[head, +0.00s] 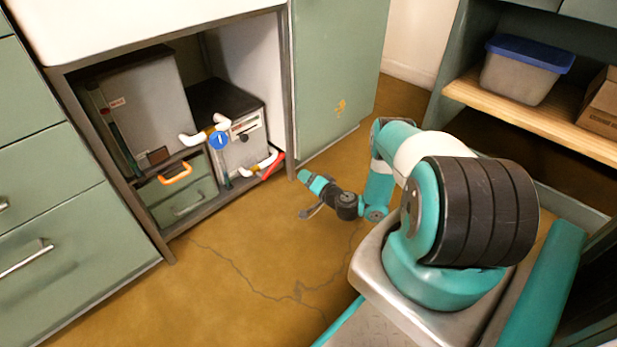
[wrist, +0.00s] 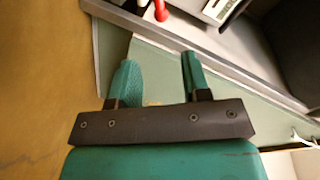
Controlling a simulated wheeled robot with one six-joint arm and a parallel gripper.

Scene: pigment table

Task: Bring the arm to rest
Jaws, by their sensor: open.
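My arm (head: 380,180) reaches out from its base over the floor, in front of the open cabinet, in the head view. My gripper (head: 303,176) is at its end, near the cabinet's lower right corner. In the wrist view my gripper (wrist: 158,80) shows two teal fingers held apart. Nothing is between the fingers. The cabinet edge and the green door lie behind them.
The open cabinet (head: 165,240) holds grey boxes, a pipe with a blue valve (head: 219,140) and a red-ended handle (head: 272,165). Its green door (head: 335,75) stands open. A shelf (head: 530,118) with a blue-lidded bin (head: 520,75) is at right. The cracked floor (head: 240,300) is clear.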

